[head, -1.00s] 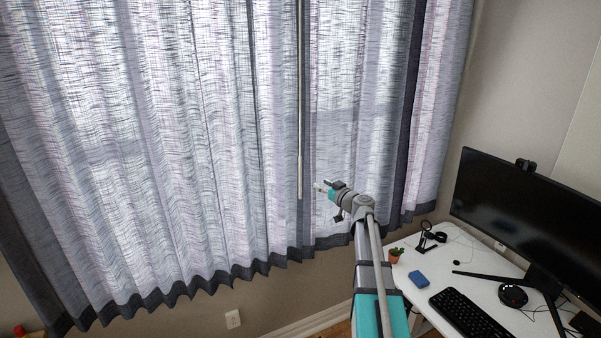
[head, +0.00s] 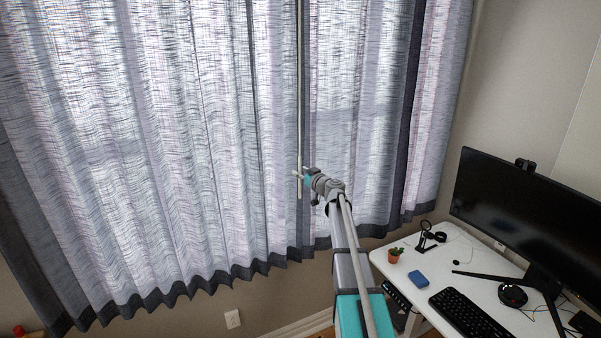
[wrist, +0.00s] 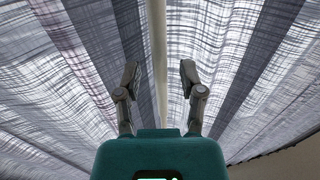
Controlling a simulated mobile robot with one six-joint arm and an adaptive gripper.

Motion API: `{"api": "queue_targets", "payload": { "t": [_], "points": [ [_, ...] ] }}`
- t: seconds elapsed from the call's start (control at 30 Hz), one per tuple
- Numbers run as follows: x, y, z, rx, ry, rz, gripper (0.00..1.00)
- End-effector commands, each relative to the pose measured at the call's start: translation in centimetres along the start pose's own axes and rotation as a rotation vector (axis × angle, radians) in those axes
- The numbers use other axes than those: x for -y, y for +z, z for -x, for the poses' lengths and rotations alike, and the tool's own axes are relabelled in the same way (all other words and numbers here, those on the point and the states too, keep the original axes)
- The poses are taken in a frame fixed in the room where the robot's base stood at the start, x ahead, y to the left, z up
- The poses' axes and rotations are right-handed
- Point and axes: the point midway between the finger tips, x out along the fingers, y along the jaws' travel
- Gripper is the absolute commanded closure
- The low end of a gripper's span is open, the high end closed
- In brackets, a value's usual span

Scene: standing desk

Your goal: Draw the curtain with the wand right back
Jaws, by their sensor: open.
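The curtain (head: 170,150) is a sheer grey-white cloth with dark edges, and it covers the window almost fully. A thin pale wand (head: 299,100) hangs straight down in front of it, near a dark vertical curtain edge. My gripper (head: 298,175) is at the wand's lower part, with the wand's end showing just below it. In the wrist view, my gripper (wrist: 159,75) is open, and the wand (wrist: 157,45) runs between its two fingers. I cannot tell whether a finger touches the wand.
A white desk (head: 440,275) stands at the right with a monitor (head: 530,215), a keyboard (head: 470,312), a small potted plant (head: 395,254) and a blue box (head: 418,279). The space left of my arm is free.

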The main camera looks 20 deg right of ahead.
Motion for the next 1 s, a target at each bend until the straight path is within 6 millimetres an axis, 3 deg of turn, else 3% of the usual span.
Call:
{"api": "queue_targets", "payload": {
  "t": [0.43,0.7,1.0],
  "points": [
    [0.09,0.00,-0.69,0.000,-0.001,0.000,0.49],
    [0.10,0.00,-0.69,0.000,-0.001,0.000,0.97],
    [-0.40,0.00,-0.58,0.000,0.002,0.000,1.00]
  ]
}}
